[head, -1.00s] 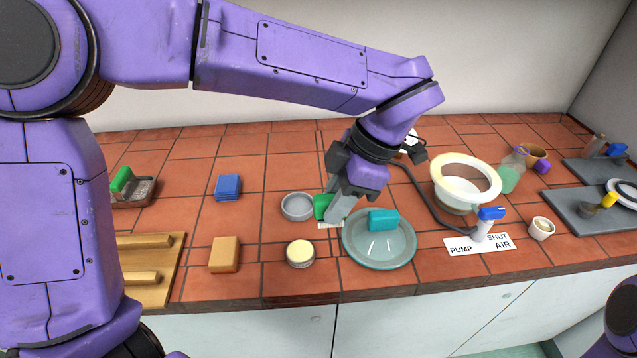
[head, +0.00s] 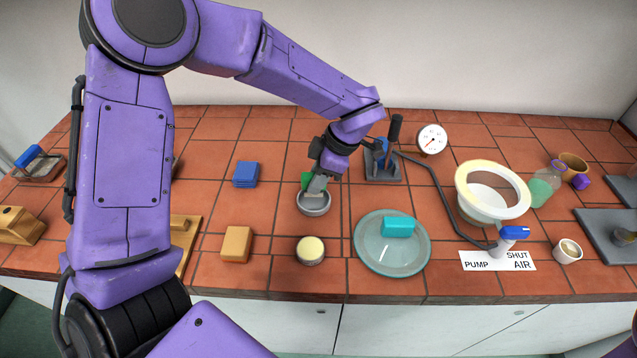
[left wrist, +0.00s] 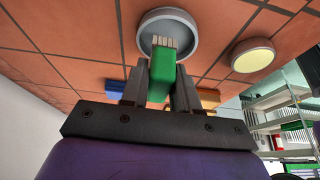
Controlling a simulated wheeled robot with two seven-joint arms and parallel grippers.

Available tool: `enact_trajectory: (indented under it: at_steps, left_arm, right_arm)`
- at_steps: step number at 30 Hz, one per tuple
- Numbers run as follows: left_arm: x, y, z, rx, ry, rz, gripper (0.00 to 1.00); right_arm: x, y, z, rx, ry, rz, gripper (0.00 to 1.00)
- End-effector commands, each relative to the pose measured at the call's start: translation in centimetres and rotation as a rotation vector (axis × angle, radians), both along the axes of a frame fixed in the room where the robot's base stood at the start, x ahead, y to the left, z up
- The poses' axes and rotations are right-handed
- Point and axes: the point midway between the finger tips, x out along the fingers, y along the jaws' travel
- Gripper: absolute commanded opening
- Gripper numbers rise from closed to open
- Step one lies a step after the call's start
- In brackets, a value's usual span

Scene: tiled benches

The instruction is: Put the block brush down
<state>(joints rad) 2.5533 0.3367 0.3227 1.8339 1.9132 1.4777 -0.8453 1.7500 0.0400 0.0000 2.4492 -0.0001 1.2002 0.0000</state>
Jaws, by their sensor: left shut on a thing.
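My left gripper (head: 317,186) is shut on the block brush (head: 306,181), at the round grey dish (head: 314,209). The brush has a green block, and in the left wrist view (left wrist: 162,76) its pale bristles point toward the dish (left wrist: 181,22). There the fingers (left wrist: 160,88) grip the green block from both sides. In the head view the gripper covers most of the brush. The bristle ends overlap the dish in both views; I cannot tell whether they touch its floor. My right gripper is not in view.
A pale-topped round tin (head: 310,250) stands in front of the dish, an orange block (head: 237,244) at front left, blue pads (head: 246,174) at back left. A glass plate (head: 366,250) with a teal block (head: 398,227) is to the right. Bare tiles lie between them.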

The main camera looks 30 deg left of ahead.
Motion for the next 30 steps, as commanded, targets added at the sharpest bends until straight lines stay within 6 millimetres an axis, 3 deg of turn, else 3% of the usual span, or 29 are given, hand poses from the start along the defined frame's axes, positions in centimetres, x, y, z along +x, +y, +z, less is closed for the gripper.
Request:
enact_trajectory:
  at_steps: [4, 14, 15, 17, 26, 30]
  left_arm:
    - [-0.1, -0.1, -2.4, -0.001, 0.003, -0.001, 0.0]
    - [-0.1, -0.1, -2.9, -0.001, 0.0, 0.0, 0.0]
    - [-0.1, -0.2, -3.0, -0.001, 0.0, 0.0, 0.33]
    - [-0.1, -0.1, -2.9, -0.001, 0.0, 0.0, 0.52]
    - [-0.1, -0.1, -2.8, -0.001, 0.0, 0.0, 0.55]
    - [0.3, -0.6, -1.4, -0.001, -0.004, 0.002, 0.55]
  right_arm:
    - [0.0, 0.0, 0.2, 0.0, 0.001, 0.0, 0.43]
    - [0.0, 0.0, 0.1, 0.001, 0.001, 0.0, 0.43]
    - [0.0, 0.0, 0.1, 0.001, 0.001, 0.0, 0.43]
    - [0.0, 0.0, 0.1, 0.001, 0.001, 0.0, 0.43]
    - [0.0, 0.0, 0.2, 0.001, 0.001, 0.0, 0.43]
    - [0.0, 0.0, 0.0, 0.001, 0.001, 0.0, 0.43]
